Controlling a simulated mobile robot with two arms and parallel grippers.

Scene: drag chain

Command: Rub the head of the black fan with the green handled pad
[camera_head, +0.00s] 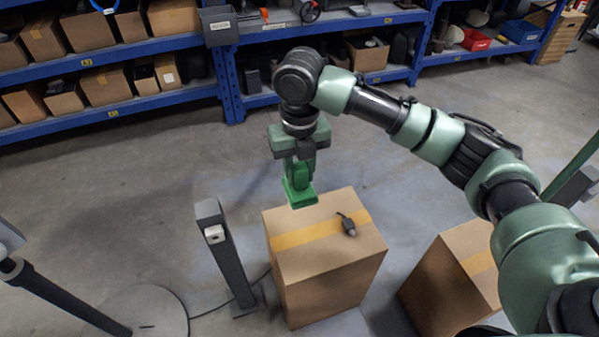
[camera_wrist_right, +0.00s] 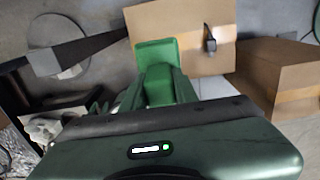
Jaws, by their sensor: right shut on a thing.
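The green handled pad (camera_head: 299,192) is held in my right gripper (camera_head: 298,157), pointing down, just above the back left edge of a cardboard box. In the right wrist view the pad (camera_wrist_right: 156,52) shows in front of the gripper, which is shut on its handle. No fan head is clearly visible. A black pole (camera_head: 65,299) slants in at the lower left of the head view, beside a round grey base plate (camera_head: 145,312); it may be the fan's stand. A pale piece (camera_head: 8,238) at the left edge is cut off. My left gripper is out of view.
The taped cardboard box (camera_head: 320,285) carries a small dark object (camera_head: 348,226). A dark grey post (camera_head: 226,255) stands left of it, with a cable on the floor. Another box (camera_head: 450,285) is at right. Blue shelves (camera_head: 232,90) line the back; floor between is clear.

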